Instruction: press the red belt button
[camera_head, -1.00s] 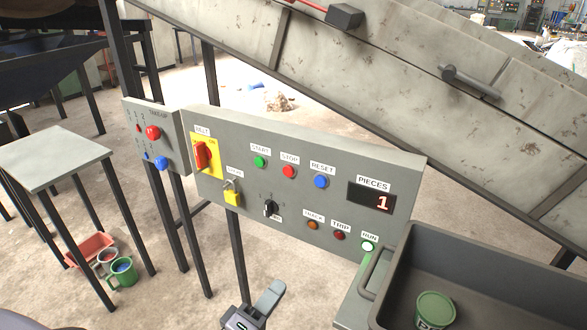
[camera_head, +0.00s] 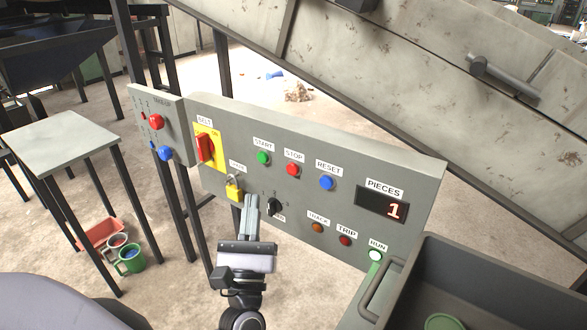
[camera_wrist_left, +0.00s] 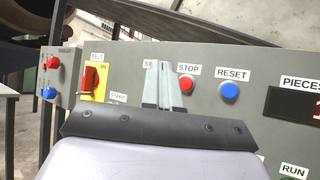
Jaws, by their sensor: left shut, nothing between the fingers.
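The grey control panel (camera_head: 340,170) has a red switch (camera_head: 205,148) labelled BELT on a yellow plate at its left end; the switch also shows in the left wrist view (camera_wrist_left: 90,79). A red STOP button (camera_head: 293,169) sits farther right on the panel. A smaller side panel at the left has another red button (camera_head: 156,122) above a blue one (camera_head: 165,153). My left gripper (camera_head: 250,204) is shut and empty, in front of the panel, right of the yellow padlock. In the left wrist view its fingertips (camera_wrist_left: 163,75) cover the START button, just left of STOP.
A dark bin (camera_head: 480,285) with a handle stands at the lower right. A small grey table (camera_head: 60,143) is at the left, with a red tray and mugs on the floor beside it. The drum's sloping casing (camera_head: 400,80) runs behind the panel.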

